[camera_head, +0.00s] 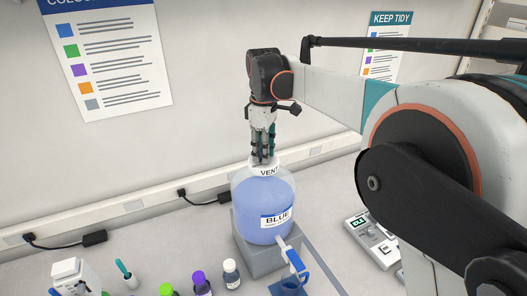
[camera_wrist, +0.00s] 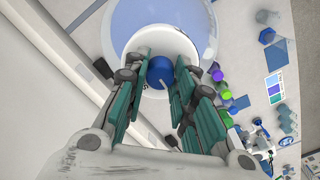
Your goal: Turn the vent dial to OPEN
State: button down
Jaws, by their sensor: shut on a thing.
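The blue vent dial (camera_wrist: 159,69) sits on a white round cap (camera_wrist: 160,36) in the wrist view. A pale pointer mark shows near its lower edge. No OPEN marking is readable. In the head view a band reading VENT (camera_head: 268,172) tops a large clear bottle (camera_head: 262,195) of blue liquid labelled BLUE; the dial is hidden there by my fingers. My gripper (camera_head: 263,160) points straight down at the bottle's top. In the wrist view, its teal-sided fingers (camera_wrist: 160,82) stand on both sides of the dial, shut on it.
Small capped bottles (camera_head: 201,284) stand at the front left. A balance (camera_head: 371,240) is on the right. The wall is close behind.

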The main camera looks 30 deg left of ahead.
dwell(0.3)
jog(key=c, duration=1.3)
grip_release()
notch_tip(320, 180, up, 12)
jog(key=shift+w, duration=0.1)
